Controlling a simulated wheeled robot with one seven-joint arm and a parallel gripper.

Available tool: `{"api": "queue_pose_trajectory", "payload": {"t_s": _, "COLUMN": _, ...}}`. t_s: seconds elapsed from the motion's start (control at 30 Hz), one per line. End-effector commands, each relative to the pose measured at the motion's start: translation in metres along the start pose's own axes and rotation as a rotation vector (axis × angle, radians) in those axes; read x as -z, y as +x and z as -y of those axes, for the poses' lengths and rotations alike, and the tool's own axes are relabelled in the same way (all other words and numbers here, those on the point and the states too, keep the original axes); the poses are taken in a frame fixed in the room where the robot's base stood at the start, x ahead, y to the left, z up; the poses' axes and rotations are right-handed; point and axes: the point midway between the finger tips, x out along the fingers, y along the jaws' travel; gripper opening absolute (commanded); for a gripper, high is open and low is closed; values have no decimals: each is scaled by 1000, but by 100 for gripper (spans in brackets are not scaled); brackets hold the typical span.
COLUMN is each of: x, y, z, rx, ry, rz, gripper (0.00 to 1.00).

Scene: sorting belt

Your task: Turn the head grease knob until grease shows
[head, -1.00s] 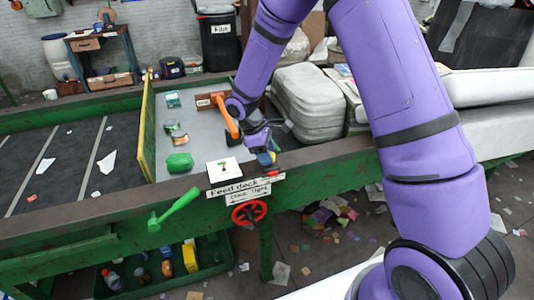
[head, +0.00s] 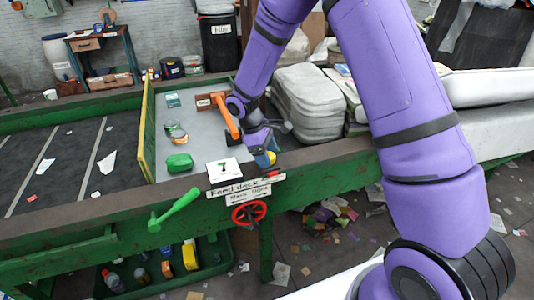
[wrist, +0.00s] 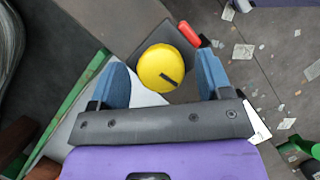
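The yellow round knob (wrist: 160,66) shows in the wrist view with a dark mark near its lower right edge. It sits on a dark grey block, and no grease is seen around it. My gripper (wrist: 163,76) is open, with one blue finger on each side of the knob and a visible gap at both sides. In the head view my gripper (head: 263,155) is low over the front rail of the feed deck. The yellow knob (head: 271,157) is partly hidden there by a finger.
A red-handled lever (wrist: 189,34) stands just beyond the knob. Below the rail are a red handwheel (head: 249,213) and a green lever (head: 174,209). On the deck lie a green lump (head: 179,162) and a white card (head: 222,170).

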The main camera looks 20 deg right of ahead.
Motion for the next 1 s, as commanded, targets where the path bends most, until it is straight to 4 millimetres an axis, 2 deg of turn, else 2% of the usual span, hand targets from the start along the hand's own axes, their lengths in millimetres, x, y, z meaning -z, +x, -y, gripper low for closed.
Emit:
{"api": "queue_pose_trajectory", "payload": {"t_s": 0.27, "x": 0, "y": -9, "z": 0, "rx": -1, "ry": 0, "rz": 0, "gripper": 72}}
{"api": "queue_pose_trajectory", "payload": {"t_s": 0.7, "x": 0, "y": -85, "z": 0, "rx": -2, "ry": 0, "rz": -1, "gripper": 72}}
{"api": "queue_pose_trajectory", "payload": {"t_s": 0.8, "x": 0, "y": -97, "z": 0, "rx": -1, "ry": 0, "rz": -1, "gripper": 72}}
{"api": "queue_pose_trajectory", "payload": {"t_s": 1.0, "x": 0, "y": -107, "z": 0, "rx": 0, "ry": 0, "rz": 0, "gripper": 72}}
